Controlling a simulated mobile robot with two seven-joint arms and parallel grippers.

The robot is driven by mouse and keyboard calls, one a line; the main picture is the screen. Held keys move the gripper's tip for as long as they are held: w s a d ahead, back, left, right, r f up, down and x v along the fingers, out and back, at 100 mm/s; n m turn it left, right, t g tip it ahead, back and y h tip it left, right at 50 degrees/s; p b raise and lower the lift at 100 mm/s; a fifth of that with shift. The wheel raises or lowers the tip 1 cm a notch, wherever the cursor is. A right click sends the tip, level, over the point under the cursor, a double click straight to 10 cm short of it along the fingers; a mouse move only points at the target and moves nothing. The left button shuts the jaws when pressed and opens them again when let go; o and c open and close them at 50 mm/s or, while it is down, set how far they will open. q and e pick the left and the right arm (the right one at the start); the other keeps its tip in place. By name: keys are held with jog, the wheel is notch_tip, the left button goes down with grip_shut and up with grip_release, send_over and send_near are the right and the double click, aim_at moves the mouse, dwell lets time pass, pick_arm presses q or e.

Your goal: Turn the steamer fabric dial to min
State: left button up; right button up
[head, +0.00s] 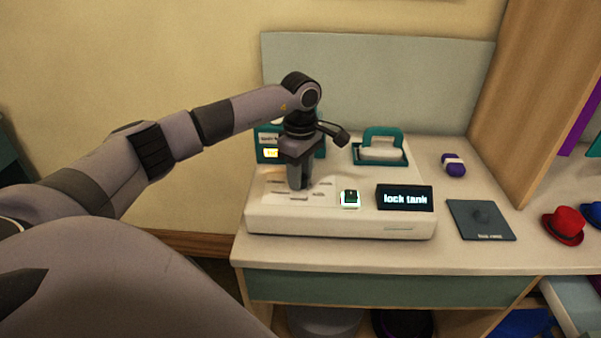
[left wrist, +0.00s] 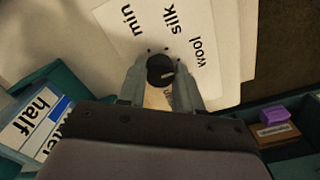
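The fabric dial (left wrist: 160,70) is a small dark round knob with a light mark toward its right side in the left wrist view. Around it are printed labels "min" at upper left, "silk" above and "wool" at right; another label below is partly hidden. My left gripper (head: 298,186) points down at the left part of the white steamer console (head: 340,224). In the left wrist view its two fingers (left wrist: 160,74) stand on either side of the dial and appear to touch it. The head view hides the dial behind the gripper. My right gripper is not in view.
On the console are a lit switch (head: 350,198) and a display (head: 404,198) reading "lock tank". Behind are a teal-handled iron-like piece (head: 381,148) and a teal box with a "half" label (left wrist: 38,118). A purple item (head: 453,165), dark pad (head: 481,220) and red hat (head: 564,225) lie right.

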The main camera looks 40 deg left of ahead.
pick_arm(q)
jog(key=shift+n, duration=0.4)
jog(key=n+p, duration=0.1)
jog(key=n, duration=0.2)
jog(key=shift+r+n, duration=0.1)
jog(key=shift+n, duration=0.3)
jog(key=n+p, duration=0.1)
jog(key=n, duration=0.4)
jog(key=n+p, duration=0.1)
jog(key=n, duration=0.4)
jog(key=shift+n+p, duration=0.35)
jog(key=shift+n, duration=0.05)
jog(key=shift+w+n+p, duration=0.1)
jog(key=shift+n+p, duration=0.45)
jog(key=shift+n, duration=1.65)
jog(key=o, duration=1)
jog(key=shift+o, duration=0.2)
